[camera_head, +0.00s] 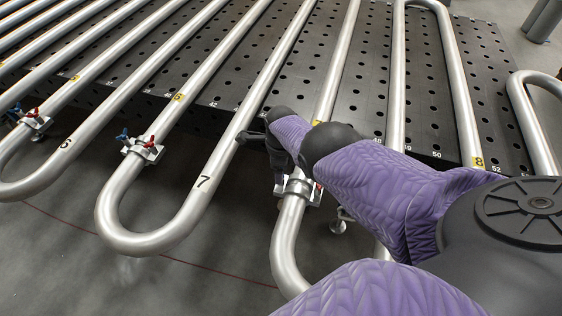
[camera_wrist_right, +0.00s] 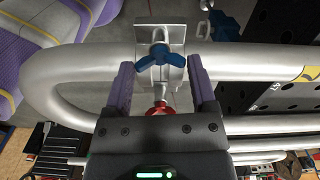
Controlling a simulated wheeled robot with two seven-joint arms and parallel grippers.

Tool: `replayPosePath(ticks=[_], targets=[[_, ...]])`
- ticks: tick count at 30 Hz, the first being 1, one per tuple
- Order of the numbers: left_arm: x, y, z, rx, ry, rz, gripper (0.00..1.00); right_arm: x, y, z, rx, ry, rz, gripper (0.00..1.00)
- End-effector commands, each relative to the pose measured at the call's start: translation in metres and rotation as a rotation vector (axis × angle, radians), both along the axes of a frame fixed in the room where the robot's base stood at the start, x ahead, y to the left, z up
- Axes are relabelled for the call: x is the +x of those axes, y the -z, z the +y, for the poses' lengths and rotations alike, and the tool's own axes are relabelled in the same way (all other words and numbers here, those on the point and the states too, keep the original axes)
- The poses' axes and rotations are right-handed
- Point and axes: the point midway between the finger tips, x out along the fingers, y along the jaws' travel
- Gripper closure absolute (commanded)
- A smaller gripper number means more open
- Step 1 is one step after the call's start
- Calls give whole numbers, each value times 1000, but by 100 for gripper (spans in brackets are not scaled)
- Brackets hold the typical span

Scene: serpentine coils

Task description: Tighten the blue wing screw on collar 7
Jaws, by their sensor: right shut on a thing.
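A silver collar (camera_head: 300,187) clamps the bare pipe just right of the pipe marked with a black 7. My right gripper (camera_head: 281,178) is at this collar, and my purple-sleeved right arm hides part of it. In the right wrist view the blue wing screw (camera_wrist_right: 160,58) sits on the collar plate (camera_wrist_right: 174,36), between the two fingertips. The right gripper (camera_wrist_right: 161,72) is shut on it, with a finger at either side. A red screw (camera_wrist_right: 158,109) lies nearer the palm, between the fingers. In the head view the blue screw is hidden. My left gripper is not in view.
Another collar (camera_head: 143,150) with blue and red screws sits on the bend to the left, and one more (camera_head: 35,121) is farther left. Parallel silver pipes run over a dark perforated plate (camera_head: 361,90). The floor (camera_head: 60,250) in front of the bends is clear.

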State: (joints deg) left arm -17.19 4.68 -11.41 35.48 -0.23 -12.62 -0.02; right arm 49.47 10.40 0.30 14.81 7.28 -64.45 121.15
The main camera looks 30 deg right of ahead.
Motion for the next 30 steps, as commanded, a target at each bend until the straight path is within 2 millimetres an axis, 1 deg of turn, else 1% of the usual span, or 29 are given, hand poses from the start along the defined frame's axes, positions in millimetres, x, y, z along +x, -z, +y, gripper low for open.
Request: replayPosePath(ticks=[1, 7, 8, 9, 11, 12, 17, 20, 23, 26, 30], targets=[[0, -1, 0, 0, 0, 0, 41, 3, -3, -1, -3, 1, -11, 86], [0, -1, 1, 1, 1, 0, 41, 4, -3, -1, -2, 0, -11, 86], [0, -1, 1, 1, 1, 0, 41, 4, -3, -1, -2, 0, -11, 23], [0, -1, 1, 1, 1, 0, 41, 3, -3, -1, -2, 0, -11, 14], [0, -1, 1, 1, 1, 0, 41, 3, -3, -1, -2, 0, -9, 2], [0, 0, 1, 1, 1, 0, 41, 3, -2, -1, -2, -1, -8, 0], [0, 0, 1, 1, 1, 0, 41, 2, -1, 0, 0, -1, -5, 0], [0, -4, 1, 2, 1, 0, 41, 1, -5, 0, -1, -1, -4, 0], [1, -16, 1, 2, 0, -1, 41, 1, -18, 0, 0, -1, -4, 0], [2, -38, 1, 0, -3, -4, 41, 1, -40, 0, 0, -1, -5, 0], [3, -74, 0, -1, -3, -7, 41, 2, -77, 0, 1, 0, -6, 0]])
